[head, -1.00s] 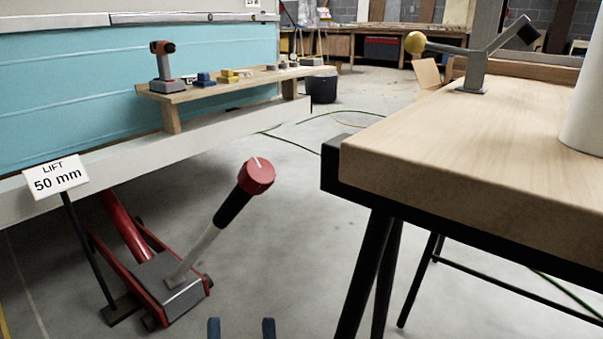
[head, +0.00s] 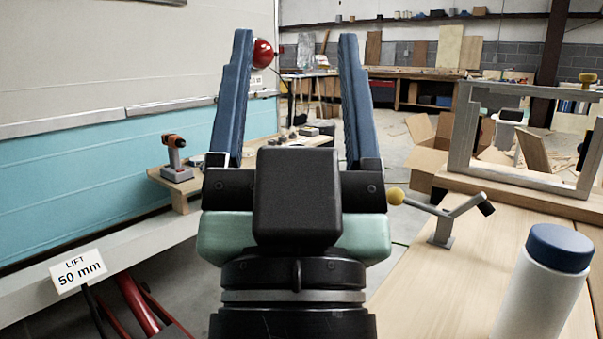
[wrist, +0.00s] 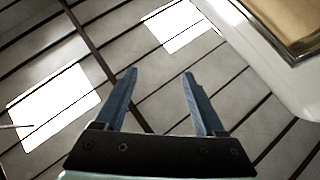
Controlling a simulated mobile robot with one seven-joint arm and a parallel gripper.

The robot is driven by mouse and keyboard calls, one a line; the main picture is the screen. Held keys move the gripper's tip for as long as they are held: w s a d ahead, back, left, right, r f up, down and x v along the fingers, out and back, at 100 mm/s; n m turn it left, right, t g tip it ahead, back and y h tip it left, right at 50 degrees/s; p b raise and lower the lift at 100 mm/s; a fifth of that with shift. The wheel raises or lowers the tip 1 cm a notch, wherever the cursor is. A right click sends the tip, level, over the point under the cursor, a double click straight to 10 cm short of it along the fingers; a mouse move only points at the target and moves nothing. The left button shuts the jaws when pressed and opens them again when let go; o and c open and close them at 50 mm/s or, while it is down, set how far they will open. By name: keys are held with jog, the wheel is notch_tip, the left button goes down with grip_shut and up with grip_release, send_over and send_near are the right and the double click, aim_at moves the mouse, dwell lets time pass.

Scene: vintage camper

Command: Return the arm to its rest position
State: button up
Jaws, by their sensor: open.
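My gripper (head: 295,95) stands upright in the middle of the head view, its two long blue fingers wide apart. Nothing is between them nearby; the workshop's far side shows through the gap. In the wrist view my gripper (wrist: 160,85) is also open and empty, pointing up at the ceiling (wrist: 130,20). My wrist hides part of the floor and bench behind it.
A wooden bench (head: 430,290) at right holds a white bottle with a blue cap (head: 545,285), a grey lever with a yellow knob (head: 442,225) and a grey frame (head: 460,135). At left are the teal camper side (head: 80,165), a drill (head: 175,155) on a shelf and a "LIFT 50 mm" sign (head: 78,270).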

notch_tip(320, 180, up, 44)
jog(key=s+p, duration=0.2)
jog(key=p, duration=3.6)
jog(key=shift+d+f+n+t+p, duration=0.2)
jog(key=shift+n+t+p, duration=0.1)
jog(key=shift+p, duration=0.1)
